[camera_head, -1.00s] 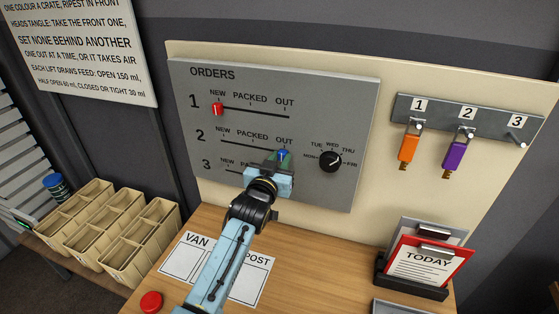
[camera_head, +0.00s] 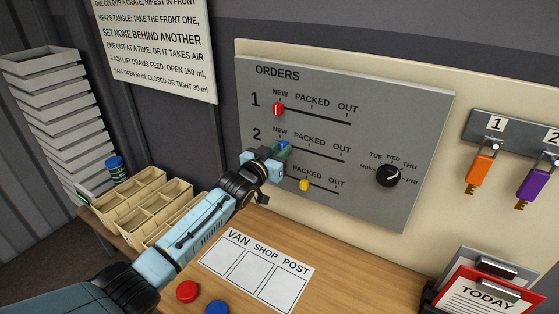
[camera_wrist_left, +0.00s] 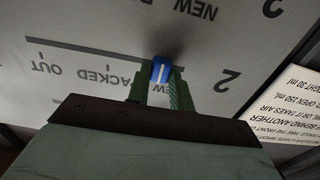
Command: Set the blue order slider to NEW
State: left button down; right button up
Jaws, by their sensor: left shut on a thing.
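The grey ORDERS board (camera_head: 420,130) has three slider tracks marked NEW, PACKED and OUT. The blue slider (camera_head: 284,146) is on track 2 at its NEW end. My left gripper (camera_head: 280,153) is shut on it; the green fingers (camera_wrist_left: 158,88) sit on both sides of the blue slider (camera_wrist_left: 161,70) in the left wrist view. There the track runs off from the slider towards OUT. The red slider (camera_head: 278,109) is at NEW on track 1. The yellow slider (camera_head: 304,185) is on track 3, near PACKED. My right gripper is out of view.
A black day dial (camera_head: 389,175) is on the board's right. Orange (camera_head: 481,169) and purple (camera_head: 533,182) key tags hang farther right. Crates (camera_head: 130,205) stand at left. A red button (camera_head: 187,291), a blue button (camera_head: 217,307) and a VAN SHOP POST sheet (camera_head: 256,272) are on the desk.

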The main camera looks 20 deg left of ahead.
pick_arm(q)
jog(key=shift+w+a, duration=0.25)
jog(key=shift+a, duration=0.75)
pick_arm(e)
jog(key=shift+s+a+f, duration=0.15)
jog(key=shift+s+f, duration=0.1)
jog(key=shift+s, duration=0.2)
pick_arm(q)
jog(key=c, duration=1.2)
grip_release()
jog(key=shift+c, duration=0.2)
jog(key=v, duration=1.3)
jog(key=shift+s, duration=0.2)
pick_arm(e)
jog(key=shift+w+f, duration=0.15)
